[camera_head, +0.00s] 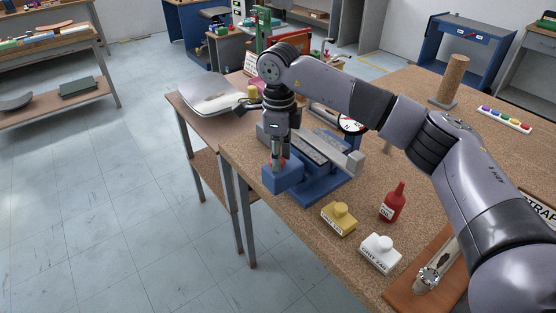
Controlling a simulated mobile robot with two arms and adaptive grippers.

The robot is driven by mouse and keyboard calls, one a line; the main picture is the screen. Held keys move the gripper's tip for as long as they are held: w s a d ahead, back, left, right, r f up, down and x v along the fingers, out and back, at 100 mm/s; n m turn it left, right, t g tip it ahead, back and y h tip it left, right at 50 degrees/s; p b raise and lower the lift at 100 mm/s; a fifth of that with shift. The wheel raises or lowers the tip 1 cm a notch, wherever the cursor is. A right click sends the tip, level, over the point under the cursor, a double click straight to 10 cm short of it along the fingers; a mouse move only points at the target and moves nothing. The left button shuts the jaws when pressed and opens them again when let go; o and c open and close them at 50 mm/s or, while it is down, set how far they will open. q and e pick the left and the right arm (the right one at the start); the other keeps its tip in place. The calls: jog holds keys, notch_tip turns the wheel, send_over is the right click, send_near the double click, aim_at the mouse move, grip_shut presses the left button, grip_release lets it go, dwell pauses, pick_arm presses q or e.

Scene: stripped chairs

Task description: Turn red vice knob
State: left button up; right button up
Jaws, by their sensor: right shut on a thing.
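A blue vice (325,186) with grey jaws (316,151) stands at the left edge of the cork-topped workbench. My right arm reaches in from the right, and my right gripper (278,164) points down at the blue front block of the vice. A little red shows between its fingertips; this appears to be the red knob, and the gripper is shut on it. The fingers hide most of the knob, so its turn angle cannot be told. My left gripper is not in view.
A yellow block (338,218), a white block (380,253) and a red bottle (393,203) stand right of the vice. A cork cylinder (452,82) and a strip of coloured buttons (504,118) are farther back. The floor at left is clear.

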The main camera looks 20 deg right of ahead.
jog(key=n, duration=0.1)
jog(key=n+b, duration=0.1)
jog(key=n, duration=0.3)
jog(key=shift+w+d+r+b, duration=0.15)
jog(key=shift+w+d+b, duration=0.1)
jog(key=shift+b, duration=0.05)
jog(key=n, duration=0.5)
jog(key=shift+r+b, duration=0.1)
jog(key=shift+b, duration=0.25)
jog(key=o, duration=0.8)
jog(key=shift+o, duration=1.4)
jog(key=shift+d+f, duration=0.15)
jog(key=shift+f, duration=0.05)
jog(key=shift+o, duration=0.5)
jog(key=shift+n, duration=0.3)
jog(key=shift+a, duration=0.2)
